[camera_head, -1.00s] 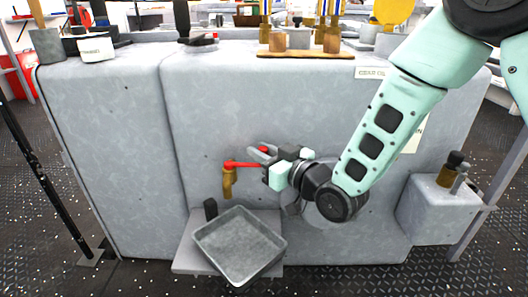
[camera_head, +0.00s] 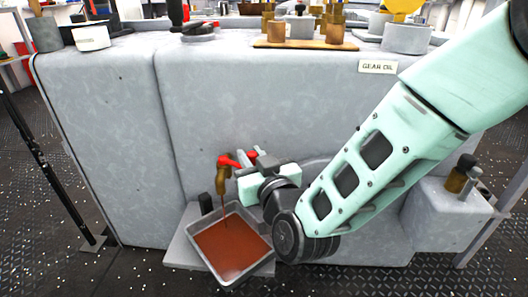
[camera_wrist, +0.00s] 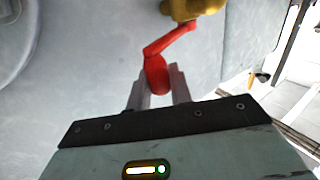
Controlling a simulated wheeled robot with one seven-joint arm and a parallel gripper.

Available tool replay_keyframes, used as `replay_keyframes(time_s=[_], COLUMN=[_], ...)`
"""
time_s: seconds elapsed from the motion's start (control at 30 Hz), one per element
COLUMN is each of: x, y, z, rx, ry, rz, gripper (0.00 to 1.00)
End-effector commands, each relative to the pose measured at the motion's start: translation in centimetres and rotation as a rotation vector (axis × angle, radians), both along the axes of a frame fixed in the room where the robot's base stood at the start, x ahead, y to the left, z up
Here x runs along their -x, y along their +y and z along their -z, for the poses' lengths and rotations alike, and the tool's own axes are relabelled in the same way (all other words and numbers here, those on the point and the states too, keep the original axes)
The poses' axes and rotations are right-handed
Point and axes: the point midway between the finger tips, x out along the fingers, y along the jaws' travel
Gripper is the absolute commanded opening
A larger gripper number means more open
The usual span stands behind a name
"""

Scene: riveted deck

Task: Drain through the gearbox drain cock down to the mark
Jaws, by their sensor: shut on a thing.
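The brass drain cock (camera_head: 222,178) sticks out of the front of the grey gearbox housing (camera_head: 250,110). Its red lever (camera_head: 236,160) runs right from the cock. My gripper (camera_head: 252,160) is shut on the lever's end; in the wrist view the red lever (camera_wrist: 157,72) sits between the two fingers and the brass body (camera_wrist: 192,8) is at the top. A thin stream of brown oil (camera_head: 226,208) runs from the cock into the square grey tray (camera_head: 261,226) below. Reddish-brown oil (camera_head: 230,248) covers the tray's floor. I cannot make out a mark.
The tray stands on a low grey ledge (camera_head: 178,252), with a small dark cylinder (camera_head: 207,203) behind it. A "GEAR OIL" label (camera_head: 378,67) is on the housing. Bottles (camera_head: 462,172) stand on a block at right. Several cups and fittings line the housing top.

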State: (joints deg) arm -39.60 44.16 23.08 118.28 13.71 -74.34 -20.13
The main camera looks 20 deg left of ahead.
Motion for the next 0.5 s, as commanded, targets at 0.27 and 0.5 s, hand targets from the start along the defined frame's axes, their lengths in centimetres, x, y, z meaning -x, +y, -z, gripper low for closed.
replay_keyframes(time_s=[0.27, 0.5], x=[0.78, 0.81], y=[0.35, 0.39], z=[0.14, 0.15], rx=[0.001, 0.001], ry=[0.004, 0.004], rz=[-0.01, -0.011], gripper=[0.0, 0.0])
